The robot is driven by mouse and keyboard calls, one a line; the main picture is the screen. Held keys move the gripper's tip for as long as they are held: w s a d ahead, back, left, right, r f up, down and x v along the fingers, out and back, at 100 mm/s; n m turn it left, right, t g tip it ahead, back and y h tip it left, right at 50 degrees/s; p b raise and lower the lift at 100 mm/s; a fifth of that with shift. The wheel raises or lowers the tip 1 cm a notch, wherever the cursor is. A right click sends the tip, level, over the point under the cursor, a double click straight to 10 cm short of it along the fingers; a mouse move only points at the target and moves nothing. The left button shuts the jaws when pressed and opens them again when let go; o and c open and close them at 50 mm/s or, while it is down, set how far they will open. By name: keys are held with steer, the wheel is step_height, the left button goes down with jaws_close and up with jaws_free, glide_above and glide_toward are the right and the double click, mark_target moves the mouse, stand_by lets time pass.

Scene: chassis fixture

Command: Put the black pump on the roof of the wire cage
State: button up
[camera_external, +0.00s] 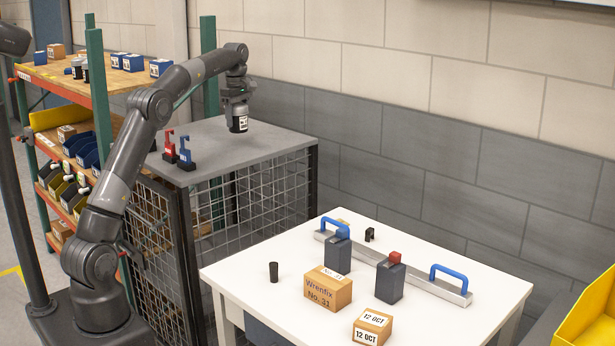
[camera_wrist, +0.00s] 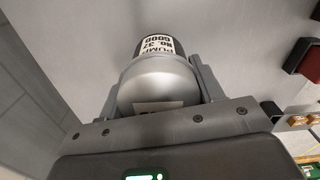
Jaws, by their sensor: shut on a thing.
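My gripper (camera_external: 238,104) is shut on the black pump (camera_external: 239,123), a dark cylinder with a white label. In the wrist view the pump (camera_wrist: 155,80) sits between the two fingers; its silver body and a label reading "PUMP" show. The wire cage (camera_external: 262,192) has mesh sides and a flat grey roof (camera_external: 270,145). The pump is upright over the back part of the roof. I cannot tell whether its bottom touches the roof or hangs just above it.
A red clamp (camera_external: 169,148) and a blue clamp (camera_external: 187,153) stand on the roof's left part. The roof's right part is clear. A wall is behind the cage, shelving (camera_external: 95,100) to the left, and a white table (camera_external: 235,270) with blocks in front.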

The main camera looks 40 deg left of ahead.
mark_target(237, 129)
steer(key=shift+w+a+f, duration=0.1)
steer(key=shift+a+f, duration=0.25)
steer(key=shift+a, duration=0.05)
steer(key=shift+f, duration=1.85)
steer(key=shift+f, duration=0.15)
steer(key=o, duration=1.4)
